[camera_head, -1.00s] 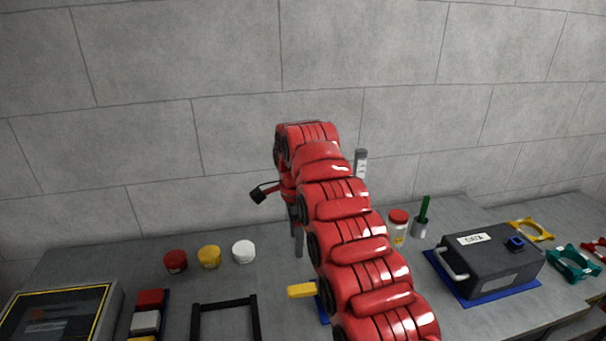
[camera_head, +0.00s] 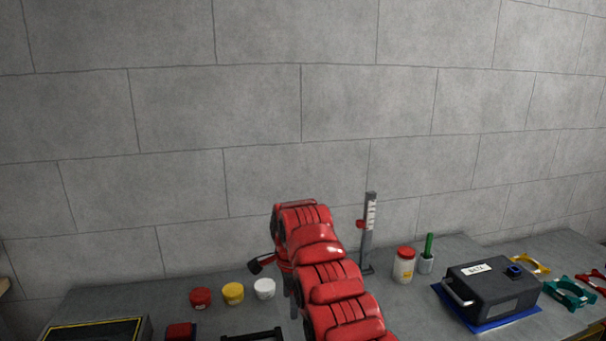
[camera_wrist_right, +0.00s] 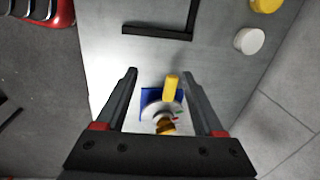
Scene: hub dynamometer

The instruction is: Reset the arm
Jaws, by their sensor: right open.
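My right arm reaches over the bench, and its gripper (camera_head: 293,306) is mostly hidden behind the red arm links in the head view. In the right wrist view my right gripper (camera_wrist_right: 158,75) points down at the bench with its fingers apart and nothing held. A small device with a yellow handle (camera_wrist_right: 171,88), a pale round body and a brass-coloured part stands on a blue mat (camera_wrist_right: 149,96), between and beyond the fingers. I cannot tell its height gap to the fingers. In the head view the device is hidden. My left gripper is out of view.
Red (camera_head: 200,297), yellow (camera_head: 233,292) and white (camera_head: 265,288) tubs stand left of the arm. A black frame (camera_wrist_right: 165,37) lies nearby. Right are an upright scale (camera_head: 369,235), a red-lidded jar (camera_head: 404,266), a green-handled cup (camera_head: 427,262) and a dark box (camera_head: 492,288) on blue.

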